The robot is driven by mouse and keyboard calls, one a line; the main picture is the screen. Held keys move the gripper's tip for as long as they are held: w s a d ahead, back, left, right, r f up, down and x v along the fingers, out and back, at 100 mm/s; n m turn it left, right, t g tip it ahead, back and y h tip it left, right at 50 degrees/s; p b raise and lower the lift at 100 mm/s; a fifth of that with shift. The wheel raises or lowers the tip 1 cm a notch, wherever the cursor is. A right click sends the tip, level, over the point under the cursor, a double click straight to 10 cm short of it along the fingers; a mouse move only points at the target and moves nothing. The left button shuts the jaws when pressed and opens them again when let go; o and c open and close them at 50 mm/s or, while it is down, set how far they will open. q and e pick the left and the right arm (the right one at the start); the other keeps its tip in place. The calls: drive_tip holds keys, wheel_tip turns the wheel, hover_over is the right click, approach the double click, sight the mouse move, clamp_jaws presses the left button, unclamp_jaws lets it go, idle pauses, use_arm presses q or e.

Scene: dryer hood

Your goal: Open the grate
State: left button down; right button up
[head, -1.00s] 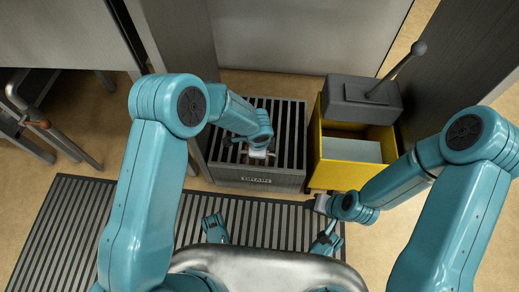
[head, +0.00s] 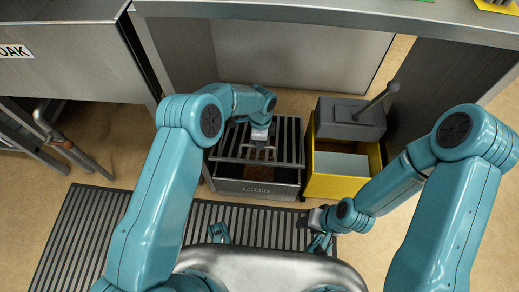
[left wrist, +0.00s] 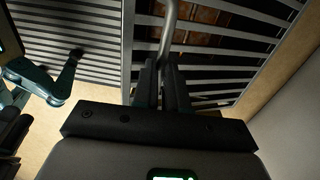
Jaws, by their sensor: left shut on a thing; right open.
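The grate (head: 287,150) is a dark metal frame with parallel bars over a drain box (head: 257,189) with a label on its front. Its near edge is raised off the box, and the brownish inside shows below and through the bars. My left gripper (head: 262,138) is over the grate, shut on its handle. In the left wrist view, the fingers (left wrist: 162,75) close around the curved metal handle (left wrist: 168,28), and the grate bars (left wrist: 225,52) lie behind. My right gripper (head: 308,217) is open and low, in front of the yellow bin, away from the grate.
A yellow bin (head: 312,183) with a dark grey block and lever (head: 350,120) stands right of the drain box. A slatted floor mat (head: 85,225) lies in front. A bent pipe (head: 60,140) is at left. Cabinet panels and an overhead metal edge (head: 330,20) enclose the back.

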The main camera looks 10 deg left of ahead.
use_arm(q)
drive_tip(key=w+r+b, duration=0.1)
drive_tip(key=w+r, duration=0.4)
drive_tip(key=shift+w+r+b, duration=0.15)
drive_tip(key=shift+w+b, duration=0.1)
drive_tip(key=shift+b, duration=0.15)
drive_tip(key=shift+a, duration=0.1)
drive_tip(key=c, duration=1.2)
unclamp_jaws()
drive_tip(key=shift+f, duration=0.25)
drive_tip(key=shift+o, duration=0.2)
wheel_tip(320, 180, up, 17)
drive_tip(key=p, duration=0.6)
drive_tip(key=shift+w, duration=0.35)
drive_tip(key=shift+f, duration=0.1)
